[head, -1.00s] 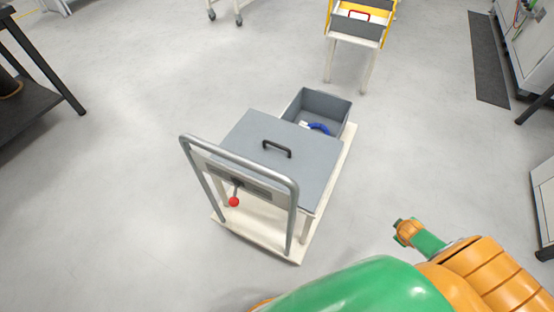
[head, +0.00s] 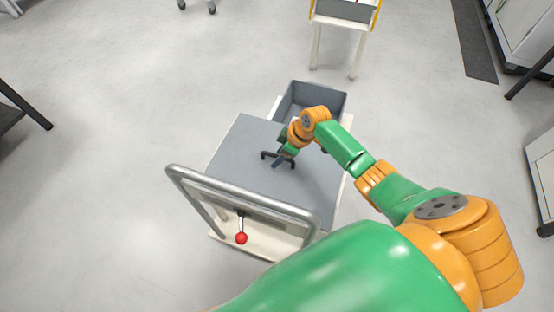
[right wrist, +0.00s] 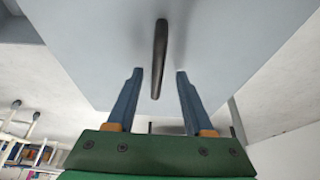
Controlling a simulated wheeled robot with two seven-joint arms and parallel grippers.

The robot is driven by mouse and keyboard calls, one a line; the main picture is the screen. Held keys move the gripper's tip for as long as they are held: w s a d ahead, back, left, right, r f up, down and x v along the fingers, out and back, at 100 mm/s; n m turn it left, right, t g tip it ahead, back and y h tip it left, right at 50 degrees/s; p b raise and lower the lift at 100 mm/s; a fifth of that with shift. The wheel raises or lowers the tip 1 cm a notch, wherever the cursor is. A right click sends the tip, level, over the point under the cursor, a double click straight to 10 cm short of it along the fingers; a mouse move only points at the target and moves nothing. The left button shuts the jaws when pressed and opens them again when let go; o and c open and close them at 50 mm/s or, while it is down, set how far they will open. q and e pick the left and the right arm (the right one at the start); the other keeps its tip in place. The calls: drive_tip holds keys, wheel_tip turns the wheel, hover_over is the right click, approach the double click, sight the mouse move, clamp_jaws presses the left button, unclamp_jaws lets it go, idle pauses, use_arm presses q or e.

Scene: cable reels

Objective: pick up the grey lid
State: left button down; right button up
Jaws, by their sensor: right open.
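The grey lid (head: 250,150) lies flat on top of the trolley, with a black bar handle (head: 268,158) at its middle. In the right wrist view the lid (right wrist: 100,40) fills the upper part and the dark handle (right wrist: 159,60) is seen end-on. My right gripper (head: 280,163) is at the handle in the head view. In the right wrist view its blue fingers (right wrist: 155,75) are apart, one on each side of the handle's near end, with gaps on both sides. My left gripper is not in view.
A silver push bar (head: 240,200) rises at the trolley's near side, with a red-knobbed lever (head: 241,238) below it. An open grey bin (head: 325,97) stands behind the lid. A small yellow-edged table (head: 343,25) is farther back.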

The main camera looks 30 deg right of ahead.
drive_tip(key=shift+x, duration=1)
drive_tip(key=shift+d+r, duration=0.1)
drive_tip(key=shift+d, duration=0.05)
drive_tip(key=shift+c, duration=0.7)
clamp_jaws()
drive_tip(key=shift+w, duration=0.1)
